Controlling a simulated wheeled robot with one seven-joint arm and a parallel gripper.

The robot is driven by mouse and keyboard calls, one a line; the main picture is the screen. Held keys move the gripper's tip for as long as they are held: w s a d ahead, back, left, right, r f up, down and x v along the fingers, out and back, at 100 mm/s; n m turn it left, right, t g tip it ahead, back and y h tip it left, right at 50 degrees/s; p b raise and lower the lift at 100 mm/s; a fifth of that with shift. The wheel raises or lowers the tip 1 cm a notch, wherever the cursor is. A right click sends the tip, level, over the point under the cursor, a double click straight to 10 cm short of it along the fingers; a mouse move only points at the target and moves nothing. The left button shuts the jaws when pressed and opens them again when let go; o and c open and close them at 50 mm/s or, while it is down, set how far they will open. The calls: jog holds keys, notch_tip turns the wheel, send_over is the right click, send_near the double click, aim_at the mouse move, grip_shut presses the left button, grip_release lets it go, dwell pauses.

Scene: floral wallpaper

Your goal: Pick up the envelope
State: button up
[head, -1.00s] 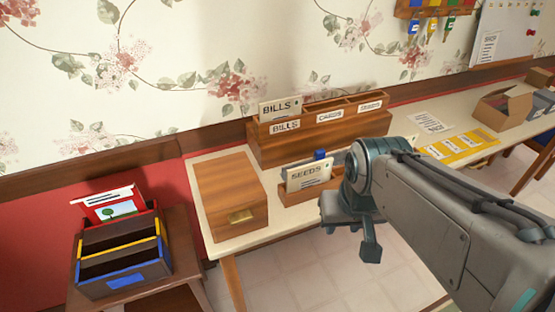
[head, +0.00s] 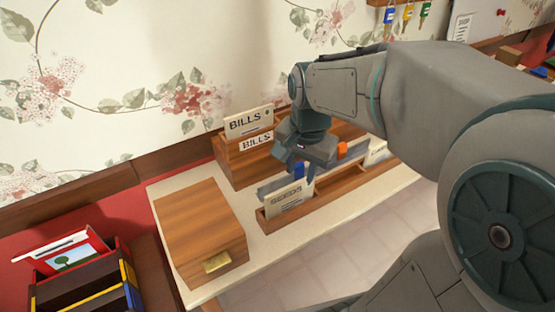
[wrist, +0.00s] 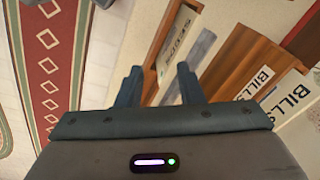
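A pale envelope labelled SEEDS (head: 288,198) stands in a low wooden rack (head: 330,190) on the table; the wrist view shows it upper right of my fingers (wrist: 178,40). Another pale envelope labelled BILLS (head: 249,121) stands in the left slot of the taller wooden sorter (head: 234,165) behind; its lettering shows at the right of the wrist view (wrist: 262,82). My gripper (head: 298,160) is above the low rack, in front of the sorter. In the wrist view its two fingers (wrist: 160,82) are apart with nothing held between them. My arm hides the sorter's right part.
A wooden box with a brass plate (head: 208,238) stands on the table's left. A red, yellow and blue organiser (head: 85,275) is at lower left. The wallpapered wall closes the back.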

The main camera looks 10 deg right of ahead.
aim_at(290, 194)
jog(key=w+f+m+g, duration=0.1)
jog(key=w+f+m, duration=0.1)
jog(key=w+m, duration=0.4)
notch_tip(290, 194, down, 8)
jog(key=shift+s+r, duration=0.1)
jog(key=shift+r, duration=0.05)
jog(key=f, duration=0.5)
jog(key=shift+s+a+f, duration=0.2)
jog(key=shift+f, duration=0.1)
grip_shut()
